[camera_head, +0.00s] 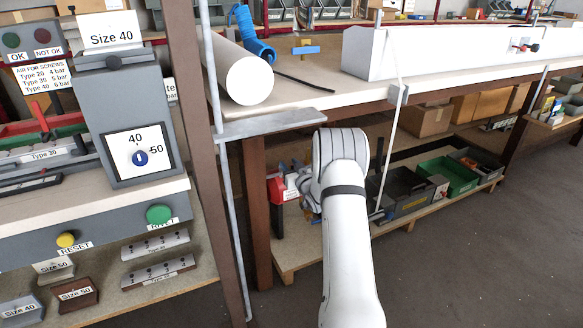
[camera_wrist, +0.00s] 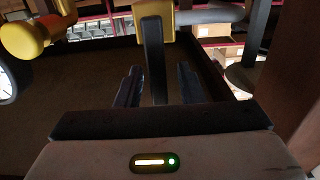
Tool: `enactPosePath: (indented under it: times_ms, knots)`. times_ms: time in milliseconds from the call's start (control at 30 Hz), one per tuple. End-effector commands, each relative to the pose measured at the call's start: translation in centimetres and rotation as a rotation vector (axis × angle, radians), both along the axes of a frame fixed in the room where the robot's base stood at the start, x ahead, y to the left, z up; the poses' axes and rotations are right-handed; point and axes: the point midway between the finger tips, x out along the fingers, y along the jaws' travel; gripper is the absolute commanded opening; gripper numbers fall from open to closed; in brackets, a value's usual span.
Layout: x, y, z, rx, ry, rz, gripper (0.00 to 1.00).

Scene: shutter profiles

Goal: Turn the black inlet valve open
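A black lever (camera_wrist: 154,65), which looks like the inlet valve's handle, hangs down from a yellow block (camera_wrist: 155,12) in the wrist view. My gripper (camera_wrist: 160,88) is open, with its two dark fingers apart on either side of the lever. A gap shows between each finger and the lever, so neither appears to touch it. How far the lever lies beyond the fingertips is hard to tell. In the head view my gripper (camera_head: 308,192) is mostly hidden behind my white arm, under the bench. The valve cannot be made out there.
A yellow knob (camera_wrist: 28,38) and a white gauge (camera_wrist: 6,84) are at the left of the wrist view. In the head view a red item (camera_head: 277,190) stands beside my gripper. Black bins (camera_head: 407,190) and a green bin (camera_head: 452,178) sit on the low shelf. The floor at right is clear.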

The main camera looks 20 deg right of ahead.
Motion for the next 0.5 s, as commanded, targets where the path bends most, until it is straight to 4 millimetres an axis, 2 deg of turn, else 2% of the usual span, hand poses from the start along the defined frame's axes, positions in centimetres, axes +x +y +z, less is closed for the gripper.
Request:
enactPosePath:
  times_ms: [200, 500]
  knots:
    - [0.03, -0.07, 0.0, 0.0, 0.001, -0.001, 0.35]
    - [0.0, -0.13, 0.0, 0.0, 0.001, -0.002, 0.11]
